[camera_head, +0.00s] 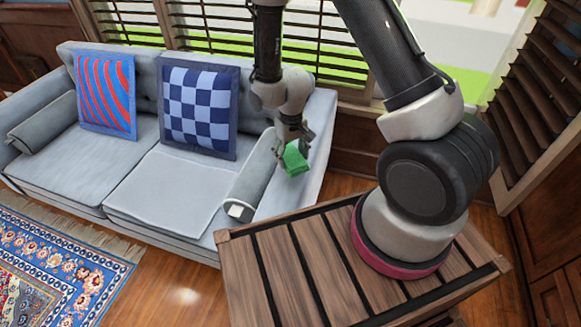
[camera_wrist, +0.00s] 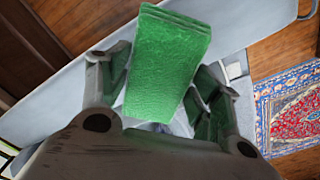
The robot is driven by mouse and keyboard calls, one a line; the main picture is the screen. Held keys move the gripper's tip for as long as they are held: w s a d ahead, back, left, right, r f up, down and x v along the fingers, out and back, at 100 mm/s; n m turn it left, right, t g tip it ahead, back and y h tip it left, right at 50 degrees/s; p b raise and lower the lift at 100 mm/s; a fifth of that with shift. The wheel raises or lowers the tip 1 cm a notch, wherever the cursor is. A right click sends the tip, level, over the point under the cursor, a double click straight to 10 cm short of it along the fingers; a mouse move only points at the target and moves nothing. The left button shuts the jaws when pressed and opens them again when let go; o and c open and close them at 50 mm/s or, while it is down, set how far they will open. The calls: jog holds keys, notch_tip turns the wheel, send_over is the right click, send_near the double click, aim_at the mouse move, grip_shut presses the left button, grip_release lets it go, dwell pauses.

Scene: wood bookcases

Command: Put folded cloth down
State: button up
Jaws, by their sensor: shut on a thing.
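The folded cloth (camera_head: 296,158) is green and thick, and hangs in the air by the sofa's right arm in the head view. In the wrist view the cloth (camera_wrist: 168,60) stands out between the two fingers, its folded edge facing up. My gripper (camera_head: 291,141) is shut on the cloth, with the fingers on both its sides in the wrist view (camera_wrist: 160,95). The grey sofa (camera_head: 165,185) lies below and to the left of the cloth. I cannot tell whether the cloth touches the sofa arm.
A blue checked cushion (camera_head: 198,110) and a red-and-blue striped cushion (camera_head: 105,95) lean on the sofa back. A grey bolster (camera_head: 250,185) lies at the sofa's right end. The right seat (camera_head: 165,190) is otherwise clear. A patterned rug (camera_head: 60,265) covers the floor at lower left.

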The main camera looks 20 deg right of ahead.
aim_at(291, 155)
jog(key=shift+f, duration=2.75)
jog(key=shift+f, duration=0.1)
jog(key=o, duration=0.9)
notch_tip(291, 155, up, 12)
jog(key=shift+r, duration=0.2)
jog(key=d+r+t, duration=0.1)
jog(key=d+r, duration=0.1)
jog(key=r, duration=0.5)
jog(key=d+r, duration=0.3)
jog(key=r, duration=0.3)
jog(key=s+d+r+m+t, duration=0.1)
jog(key=s+d+r, duration=0.4)
jog(key=s+r, duration=0.4)
jog(key=s+d+r+t, duration=0.2)
jog(key=s+d+r, duration=0.2)
jog(key=s+r, duration=0.6)
jog(key=shift+d+m, duration=0.4)
